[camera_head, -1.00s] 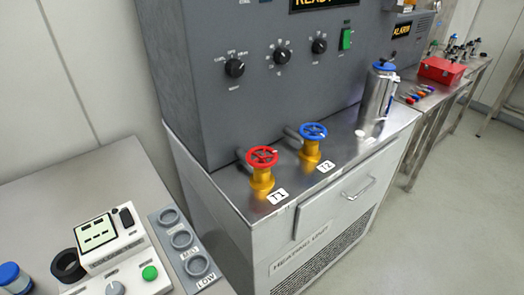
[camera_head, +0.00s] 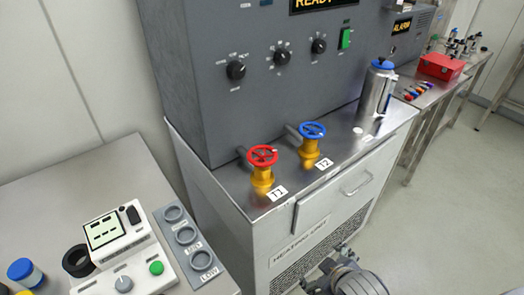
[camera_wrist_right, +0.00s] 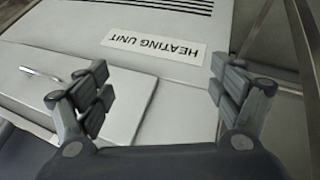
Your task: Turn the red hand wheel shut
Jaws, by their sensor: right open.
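The red hand wheel (camera_head: 263,156) sits on a yellow valve body at the left of the heating unit's steel top, by the label T1. A blue hand wheel (camera_head: 312,131) on a like valve stands to its right, by the label T2. My right gripper (camera_head: 318,279) is low at the bottom of the head view, in front of the cabinet and well below the red wheel. In the right wrist view its fingers (camera_wrist_right: 160,92) are spread wide and empty, facing the HEATING UNIT label (camera_wrist_right: 153,48). My left gripper is not in view.
A steel flask (camera_head: 378,90) with a blue lid stands at the right end of the steel top. The grey control panel (camera_head: 210,95) rises behind the valves. A bench at left holds a white device (camera_head: 130,262) and a grey ring holder (camera_head: 186,240). Floor at right is clear.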

